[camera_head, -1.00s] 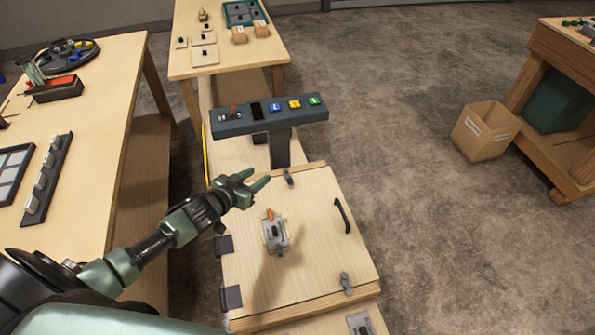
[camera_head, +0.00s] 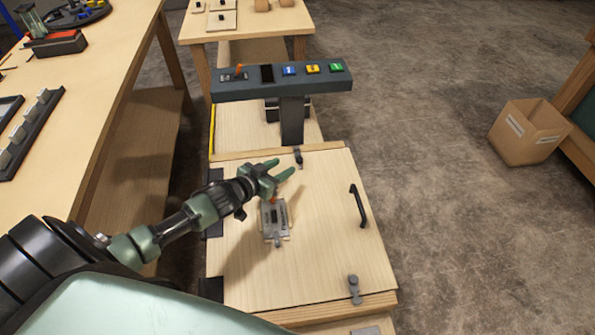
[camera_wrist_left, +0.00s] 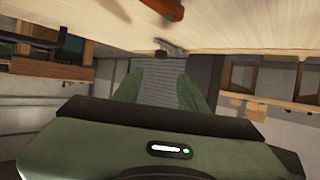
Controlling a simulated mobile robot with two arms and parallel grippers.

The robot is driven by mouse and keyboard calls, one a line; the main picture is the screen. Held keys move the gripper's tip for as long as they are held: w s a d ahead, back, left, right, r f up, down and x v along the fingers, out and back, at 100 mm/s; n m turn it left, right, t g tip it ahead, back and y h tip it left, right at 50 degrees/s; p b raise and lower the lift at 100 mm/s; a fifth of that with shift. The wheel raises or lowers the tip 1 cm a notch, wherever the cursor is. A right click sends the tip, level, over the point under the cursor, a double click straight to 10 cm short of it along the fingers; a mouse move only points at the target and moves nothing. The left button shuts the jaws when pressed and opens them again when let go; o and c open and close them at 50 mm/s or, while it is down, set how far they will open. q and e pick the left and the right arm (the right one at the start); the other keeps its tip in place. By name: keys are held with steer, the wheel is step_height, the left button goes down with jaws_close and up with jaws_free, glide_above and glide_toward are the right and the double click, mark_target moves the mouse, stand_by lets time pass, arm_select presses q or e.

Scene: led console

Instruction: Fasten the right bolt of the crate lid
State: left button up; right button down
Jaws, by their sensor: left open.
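The crate lid (camera_head: 320,220) is a pale wooden panel, lying closed, with dark hinges on its left. One small grey bolt (camera_head: 298,157) sits at its far edge and another (camera_head: 354,288) at its near right corner; I cannot tell whether either is fastened. My left gripper (camera_head: 286,171) is open and empty above the far part of the lid, just short of the far bolt and apart from it. In the left wrist view the open fingers (camera_wrist_left: 160,85) point toward a small grey fitting (camera_wrist_left: 172,46) on the wooden surface. My right gripper is not in view.
A grey latch plate (camera_head: 275,222) with an orange lever, partly hidden by my gripper, sits mid-lid. A black handle (camera_head: 358,206) is at the lid's right. Beyond stands a button console (camera_head: 283,82). A workbench (camera_head: 95,100) is at left; a cardboard box (camera_head: 528,132) stands on open floor.

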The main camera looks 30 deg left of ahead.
mark_target(299, 160)
arm_select(q)
steer(key=shift+f, duration=0.45)
steer(key=shift+b+x, duration=0.4)
steer(key=shift+x, duration=3.5)
steer(key=shift+r, duration=0.1)
jaws_close()
